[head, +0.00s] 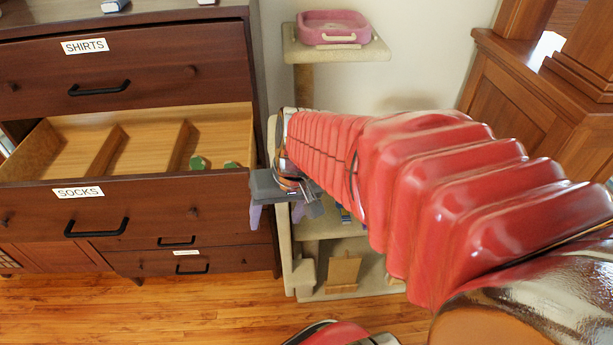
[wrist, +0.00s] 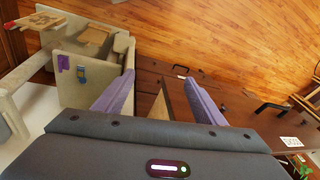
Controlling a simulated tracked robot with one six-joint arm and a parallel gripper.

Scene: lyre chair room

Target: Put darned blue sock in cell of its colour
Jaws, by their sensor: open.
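A small blue item with yellow marks (wrist: 82,75), probably the darned blue sock, lies on a beige cat-tree shelf (wrist: 100,62). It shows partly in the head view (head: 345,215), where my arm hides much of that shelf. My gripper (head: 276,212) hangs beside the cat tree, near the right end of the open drawer. Its purple fingers (wrist: 160,80) are apart with nothing between them, and the blue item is left of them in the wrist view. The open SOCKS drawer (head: 75,190) has wooden dividers. Green items (head: 198,162) lie toward its right end; the other visible cells look bare.
A purple item (wrist: 63,62) lies beside the blue one. A pink pet bed (head: 334,27) sits on the cat tree's top. The closed SHIRTS drawer (head: 130,75) is above the open one. Wood panelling (head: 525,90) stands at right. The floor (head: 190,310) in front is clear.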

